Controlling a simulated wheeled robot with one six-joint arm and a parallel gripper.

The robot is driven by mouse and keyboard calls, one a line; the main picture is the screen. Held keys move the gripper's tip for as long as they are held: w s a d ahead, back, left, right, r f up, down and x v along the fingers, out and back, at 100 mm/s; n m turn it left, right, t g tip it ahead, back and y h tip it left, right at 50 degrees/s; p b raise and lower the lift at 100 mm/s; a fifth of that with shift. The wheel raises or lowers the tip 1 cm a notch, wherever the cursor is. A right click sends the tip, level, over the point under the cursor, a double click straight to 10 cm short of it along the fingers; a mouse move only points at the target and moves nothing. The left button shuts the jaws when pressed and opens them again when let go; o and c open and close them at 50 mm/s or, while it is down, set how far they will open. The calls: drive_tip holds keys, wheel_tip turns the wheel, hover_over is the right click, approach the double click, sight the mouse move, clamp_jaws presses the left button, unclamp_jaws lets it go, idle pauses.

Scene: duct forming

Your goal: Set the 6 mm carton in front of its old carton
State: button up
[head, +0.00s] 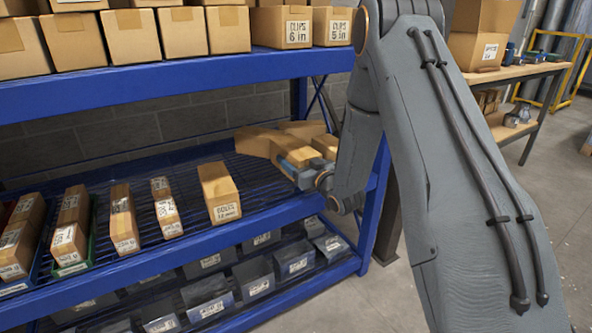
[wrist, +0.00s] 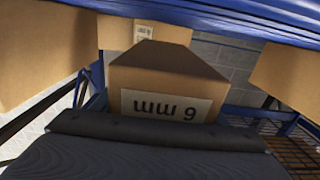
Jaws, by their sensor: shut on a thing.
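The 6 mm carton (wrist: 170,80) is brown, and its white label reads upside down in the wrist view. It sits directly beyond the dark edge of my gripper (wrist: 158,130), which is shut on it. In the head view my gripper (head: 292,165) reaches in over the right end of the middle shelf, against a group of brown cartons (head: 258,141). My arm hides part of this group. Another carton (wrist: 115,32) with a small label stands behind the held one in the wrist view. I cannot tell which carton is the old one, or whether the held carton touches the deck.
The blue wire shelf (head: 190,170) carries a labelled carton (head: 219,192) and several narrow cartons and bins to the left. Large cartons flank the held one at left (wrist: 40,55) and right (wrist: 288,72) in the wrist view. A blue beam (wrist: 230,22) crosses above.

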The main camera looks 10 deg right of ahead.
drive_tip(key=shift+d+f+b, duration=0.1)
drive_tip(key=shift+f+b, duration=0.2)
drive_tip(key=shift+f, duration=1.35)
drive_tip(key=o, duration=1.4)
drive_tip(key=shift+f, duration=0.15)
drive_tip(key=shift+c, duration=0.2)
drive_tip(key=shift+s, duration=0.15)
drive_tip(key=p+v, duration=0.2)
drive_tip(key=v, duration=0.9)
drive_tip(key=shift+s, duration=0.3)
drive_tip(key=shift+s+d, duration=0.1)
